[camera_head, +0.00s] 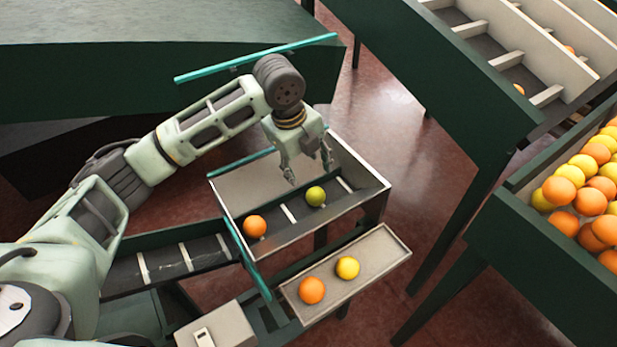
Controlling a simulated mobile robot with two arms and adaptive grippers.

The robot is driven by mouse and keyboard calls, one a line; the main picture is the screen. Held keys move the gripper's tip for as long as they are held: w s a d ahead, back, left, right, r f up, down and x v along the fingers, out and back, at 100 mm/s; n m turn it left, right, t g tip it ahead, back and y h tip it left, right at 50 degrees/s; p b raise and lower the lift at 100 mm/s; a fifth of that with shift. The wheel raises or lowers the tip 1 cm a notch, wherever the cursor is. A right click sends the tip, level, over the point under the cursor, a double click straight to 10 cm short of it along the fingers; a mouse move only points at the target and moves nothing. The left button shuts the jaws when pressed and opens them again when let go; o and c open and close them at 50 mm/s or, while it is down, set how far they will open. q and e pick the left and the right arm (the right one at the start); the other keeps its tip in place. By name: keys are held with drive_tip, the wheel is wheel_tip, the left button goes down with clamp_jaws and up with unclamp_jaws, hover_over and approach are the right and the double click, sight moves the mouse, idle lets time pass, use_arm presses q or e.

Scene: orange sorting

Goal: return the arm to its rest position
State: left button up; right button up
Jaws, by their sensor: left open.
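My left arm comes in from the left and bends down over the sorting tray. My left gripper (308,172) hangs above the upper tray (350,212), with its two fingers apart and nothing between them. In that tray lie an orange fruit (254,226) and a yellow-green fruit (315,196), the latter just below and right of the fingers. A lower, shallow tray (384,254) in front holds an orange fruit (311,290) and a yellow fruit (347,268). My right gripper does not show.
A green bin (540,255) full of orange and yellow fruit stands at the right. A conveyor with pale slats (140,266) runs into the tray from the left. A divided chute (500,58) is at the upper right. A dark green table (120,60) fills the upper left.

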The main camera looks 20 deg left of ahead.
use_arm(q)
drive_tip(key=shift+s+r, duration=0.1)
drive_tip(key=shift+r, duration=0.1)
drive_tip(key=shift+r, duration=0.1)
